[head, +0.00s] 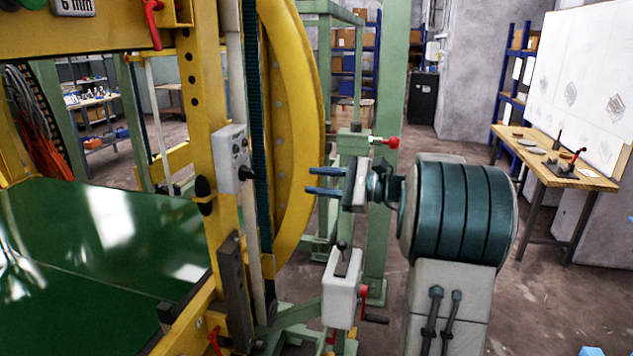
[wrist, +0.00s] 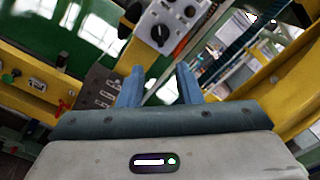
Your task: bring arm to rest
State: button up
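My gripper (head: 312,181) is in the middle of the head view, at the end of my arm, with its two blue fingers pointing left toward the yellow ring. The fingers are apart, with nothing held between them. In the wrist view the two blue fingers (wrist: 158,85) also stand apart, with a gap between them. The fingertips look close to the yellow ring (head: 298,130) in the head view; I cannot tell the exact distance.
A grey control box (head: 233,158) with knobs is on the yellow frame (head: 200,90); it shows ahead of the fingers in the wrist view (wrist: 165,25). A green post (head: 390,120) and a white box with a red knob (head: 341,290) stand near my arm. A workbench (head: 570,178) is at right.

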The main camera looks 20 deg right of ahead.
jog(key=s+a+f+n+g+h+p, duration=0.1)
jog(key=s+a+f+n+g+h, duration=0.15)
jog(key=s+a, duration=0.4)
jog(key=s+a+f+n+g+h+p, duration=0.1)
jog(key=s+a+f+n+g+h, duration=0.15)
jog(key=s+a+f+g, duration=0.35)
jog(key=s+f+n+h, duration=0.2)
jog(key=s+n+h, duration=0.2)
jog(key=s+n, duration=0.2)
jog(key=s+f+n+h+p, duration=0.1)
jog(key=s+f+n+h, duration=0.2)
jog(key=s, duration=0.6)
jog(key=shift+s+d+n+t+h+p, duration=0.25)
jog(key=shift+n+t+h+p, duration=0.1)
jog(key=shift+n+h, duration=1)
jog(key=shift+f, duration=0.1)
